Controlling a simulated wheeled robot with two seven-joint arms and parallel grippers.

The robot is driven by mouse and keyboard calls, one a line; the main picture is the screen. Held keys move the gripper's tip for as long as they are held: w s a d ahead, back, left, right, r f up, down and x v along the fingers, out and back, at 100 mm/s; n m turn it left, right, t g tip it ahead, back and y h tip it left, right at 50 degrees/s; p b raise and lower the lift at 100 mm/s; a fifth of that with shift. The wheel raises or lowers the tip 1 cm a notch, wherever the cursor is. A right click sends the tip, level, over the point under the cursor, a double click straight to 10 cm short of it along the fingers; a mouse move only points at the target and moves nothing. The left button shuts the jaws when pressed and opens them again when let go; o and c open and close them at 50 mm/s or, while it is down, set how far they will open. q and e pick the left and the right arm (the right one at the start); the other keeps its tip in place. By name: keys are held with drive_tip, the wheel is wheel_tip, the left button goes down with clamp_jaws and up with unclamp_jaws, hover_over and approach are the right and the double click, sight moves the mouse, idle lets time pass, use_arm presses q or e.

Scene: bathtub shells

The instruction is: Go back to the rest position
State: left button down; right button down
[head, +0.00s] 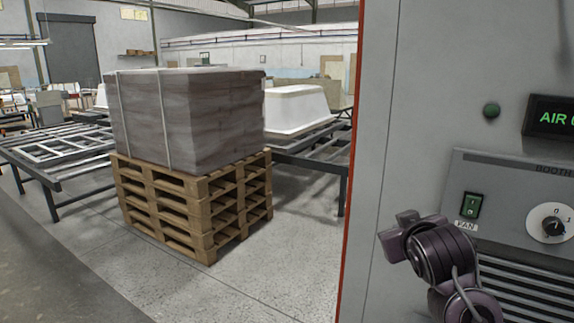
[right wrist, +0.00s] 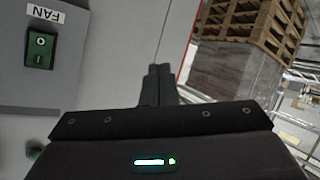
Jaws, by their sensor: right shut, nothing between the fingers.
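My right gripper (head: 393,240) is in the lower right of the head view, in front of the grey cabinet (head: 420,110) and to the left of its fan switch. In the right wrist view its dark fingers (right wrist: 158,84) are together, with nothing between them. They look apart from the cabinet face, though the gap is hard to judge. My left gripper is not in view.
The cabinet panel carries a green fan switch (head: 470,205), a dial (head: 549,223), a green lamp (head: 491,111) and a lit display (head: 552,117). Stacked pallets (head: 195,205) bear a wrapped block (head: 190,120). A white tub shell (head: 297,108) rests on a rack behind. Floor between is clear.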

drive_tip(key=s+a+f+g+y, duration=0.1)
drive_tip(key=s+f+g, duration=0.2)
drive_tip(key=s+f, duration=0.5)
drive_tip(key=s+a+f+g, duration=0.2)
drive_tip(key=s+f, duration=0.3)
drive_tip(key=f, duration=0.8)
drive_tip(key=s+f+g+y, duration=0.1)
drive_tip(key=s+f+g, duration=0.1)
drive_tip(key=s+f, duration=0.45)
drive_tip(key=s+f+g, duration=0.3)
drive_tip(key=s, duration=0.6)
wheel_tip(320, 180, down, 28)
drive_tip(key=s+g, duration=0.1)
drive_tip(key=s+d+f+g, duration=0.1)
drive_tip(key=s+d+f, duration=0.2)
drive_tip(key=s+f, duration=1.6)
drive_tip(key=shift+s+d+f, duration=0.2)
drive_tip(key=shift+s+f, duration=0.1)
drive_tip(key=shift+s, duration=0.35)
